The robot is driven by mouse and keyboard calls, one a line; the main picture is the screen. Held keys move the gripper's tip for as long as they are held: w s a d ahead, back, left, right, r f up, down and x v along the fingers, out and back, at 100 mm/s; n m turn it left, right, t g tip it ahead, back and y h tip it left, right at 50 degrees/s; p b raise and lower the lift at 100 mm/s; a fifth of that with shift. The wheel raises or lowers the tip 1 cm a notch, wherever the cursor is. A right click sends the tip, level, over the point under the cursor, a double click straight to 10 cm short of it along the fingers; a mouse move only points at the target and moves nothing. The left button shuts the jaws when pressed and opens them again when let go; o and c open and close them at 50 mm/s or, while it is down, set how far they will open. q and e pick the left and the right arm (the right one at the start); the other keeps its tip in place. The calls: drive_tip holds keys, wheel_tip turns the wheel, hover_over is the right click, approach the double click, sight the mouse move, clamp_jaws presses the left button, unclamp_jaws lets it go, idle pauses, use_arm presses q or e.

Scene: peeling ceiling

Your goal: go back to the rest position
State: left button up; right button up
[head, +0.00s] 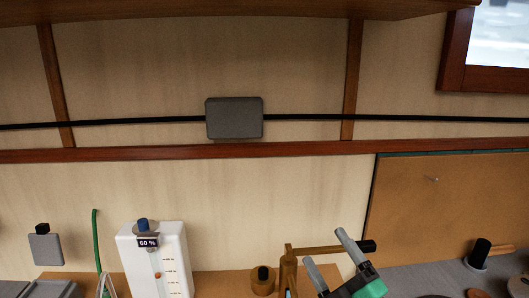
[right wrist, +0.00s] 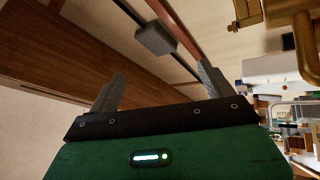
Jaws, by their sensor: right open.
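My right gripper (head: 324,247) is at the bottom of the head view, right of centre, with its two grey fingers pointing up and left. The fingers are apart with nothing between them. In the right wrist view the same gripper (right wrist: 161,74) shows its green body and dark bar, with both fingers spread and empty. My left gripper is in neither view.
A white container marked 60 % (head: 152,262) and a green tube (head: 97,250) stand at the lower left. A wooden post with an arm (head: 290,268) is close beside the right gripper. A grey box (head: 234,118) sits on a black cable along the wall. A shelf (head: 220,9) overhangs above.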

drive_tip(key=s+d+f+m+g+h, duration=0.25)
drive_tip(key=f+m+h, duration=0.2)
drive_tip(key=f, duration=0.35)
drive_tip(key=s+d+f+m+g+h, duration=0.25)
drive_tip(key=d+f+m, duration=0.2)
drive_tip(key=f, duration=0.25)
drive_tip(key=s+d+f+m+g+h, duration=0.25)
drive_tip(key=f+m+h, duration=0.2)
drive_tip(key=f, duration=0.35)
drive_tip(key=s+d+f+m+g, duration=0.1)
drive_tip(key=s+f+m+g, duration=0.1)
drive_tip(key=s+f+g, duration=0.55)
drive_tip(key=s+f+m+g, duration=0.2)
drive_tip(key=s+f, duration=0.2)
drive_tip(key=s, duration=0.6)
wheel_tip(320, 180, down, 32)
drive_tip(key=g, duration=0.1)
drive_tip(key=s+d+f, duration=0.1)
drive_tip(key=s+f, duration=0.8)
drive_tip(key=s+d+f+g, duration=0.1)
drive_tip(key=s+d+f, duration=0.1)
drive_tip(key=s+f, duration=0.7)
drive_tip(key=shift+s+d+f+y, duration=0.25)
drive_tip(key=shift+s+d+y, duration=0.1)
drive_tip(key=shift+s, duration=0.4)
